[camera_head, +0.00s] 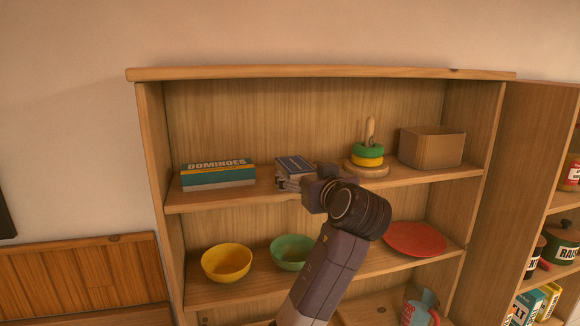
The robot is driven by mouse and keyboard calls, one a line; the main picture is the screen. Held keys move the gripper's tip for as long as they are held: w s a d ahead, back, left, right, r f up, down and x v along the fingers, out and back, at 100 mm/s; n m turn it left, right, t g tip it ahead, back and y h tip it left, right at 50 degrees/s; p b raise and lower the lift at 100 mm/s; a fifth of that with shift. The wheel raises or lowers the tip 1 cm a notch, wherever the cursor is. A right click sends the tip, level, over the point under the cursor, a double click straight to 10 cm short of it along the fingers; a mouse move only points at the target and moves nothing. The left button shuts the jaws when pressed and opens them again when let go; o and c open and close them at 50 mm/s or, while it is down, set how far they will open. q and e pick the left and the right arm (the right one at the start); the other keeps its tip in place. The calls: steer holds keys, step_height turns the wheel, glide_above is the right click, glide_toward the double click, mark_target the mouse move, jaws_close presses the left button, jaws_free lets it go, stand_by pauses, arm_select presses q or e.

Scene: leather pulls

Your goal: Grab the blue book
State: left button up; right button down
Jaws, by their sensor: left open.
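A dark blue book (294,165) lies flat on the upper shelf (235,198), left of the middle. It seems to be the top of a small stack, with pale page edges showing below it. My left gripper (316,183) is in front of the stack's right side, at about shelf height, and covers part of it. Its jaws are open, and I see nothing held in them. I cannot tell whether the fingers touch the book. My right gripper is out of view.
A dominoes box (218,175) lies left of the book. A ring-stacking toy (368,152) and a brown box (431,147) stand to its right. Below are a yellow bowl (227,262), a green bowl (291,251) and a red plate (415,239). A cabinet door (520,200) stands at right.

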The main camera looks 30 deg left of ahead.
mark_target(295, 168)
arm_select(q)
steer(key=w+a+p, duration=0.1)
steer(key=a+p, duration=0.1)
steer(key=p, duration=0.1)
steer(key=shift+w+a+r, duration=0.15)
steer(key=shift+w+r, duration=0.05)
steer(key=shift+w, duration=0.15)
steer(key=p+x, duration=0.2)
steer(key=x, duration=0.1)
steer(key=shift+w+a+f, duration=0.15)
steer(key=shift+a+f, duration=0.1)
steer(key=shift+a, duration=0.1)
steer(key=shift+w+a+f, duration=0.15)
steer(key=shift+w+a, duration=0.05)
steer(key=shift+a, duration=0.05)
steer(key=shift+f, duration=0.1)
steer(key=shift+d, duration=0.15)
steer(key=c, duration=1.2)
steer(key=shift+c, duration=1.3)
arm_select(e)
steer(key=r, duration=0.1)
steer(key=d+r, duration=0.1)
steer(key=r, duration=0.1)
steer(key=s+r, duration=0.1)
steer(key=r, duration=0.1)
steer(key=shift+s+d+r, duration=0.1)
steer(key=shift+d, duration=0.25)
